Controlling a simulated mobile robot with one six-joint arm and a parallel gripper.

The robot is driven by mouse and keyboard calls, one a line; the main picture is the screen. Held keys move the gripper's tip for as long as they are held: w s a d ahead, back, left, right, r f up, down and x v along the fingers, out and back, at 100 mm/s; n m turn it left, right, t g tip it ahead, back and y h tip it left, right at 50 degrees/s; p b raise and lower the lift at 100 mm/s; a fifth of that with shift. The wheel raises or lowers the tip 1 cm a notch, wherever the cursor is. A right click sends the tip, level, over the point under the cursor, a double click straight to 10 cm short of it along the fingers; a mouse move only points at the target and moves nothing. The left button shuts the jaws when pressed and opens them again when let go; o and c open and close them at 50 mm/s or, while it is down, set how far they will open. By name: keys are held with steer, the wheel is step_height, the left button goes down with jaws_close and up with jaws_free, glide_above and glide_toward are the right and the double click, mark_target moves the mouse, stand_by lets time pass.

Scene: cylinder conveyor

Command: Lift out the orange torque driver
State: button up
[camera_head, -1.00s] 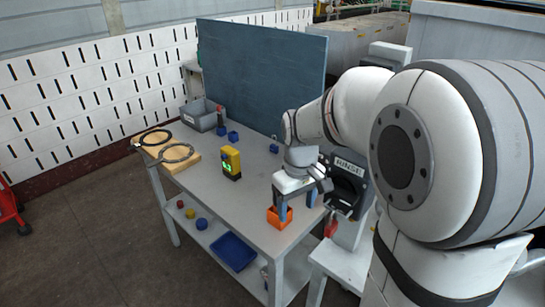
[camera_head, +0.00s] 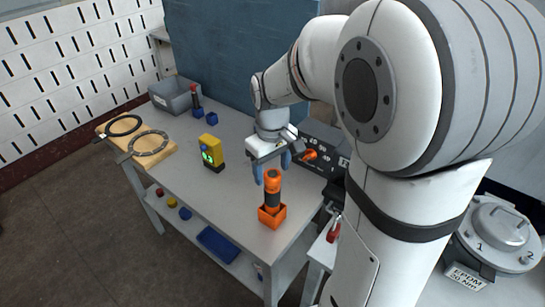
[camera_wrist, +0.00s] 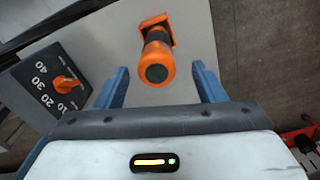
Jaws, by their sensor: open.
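The orange torque driver (camera_head: 273,182) has a black band and stands upright in a small orange holder (camera_head: 272,217) at the table's near right corner. In the wrist view the driver (camera_wrist: 157,62) shows end-on, its dark round cap towards the camera, with the holder (camera_wrist: 156,24) behind it. My gripper (camera_head: 272,172) is open, its blue fingers up at the driver's top and slightly behind it in the head view. In the wrist view my gripper's fingers (camera_wrist: 160,78) stand on both sides of the driver, with gaps on each side. The driver's lower end is hidden in the holder.
A dial box with an orange knob (camera_head: 311,155) stands close right of the gripper. A yellow device (camera_head: 211,150) stands left on the table (camera_head: 200,195).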

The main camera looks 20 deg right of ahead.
mark_target(273, 185)
steer(key=f, duration=0.6)
steer(key=shift+d+f, duration=0.25)
steer(key=shift+f, duration=0.15)
jaws_close()
steer(key=c, duration=0.6)
jaws_free()
steer(key=c, duration=0.6)
steer(key=shift+o, duration=0.2)
steer(key=shift+r+p, duration=0.15)
steer(key=shift+p, duration=0.2)
steer(key=shift+r+p, duration=2.6)
steer(key=shift+r, duration=1.1)
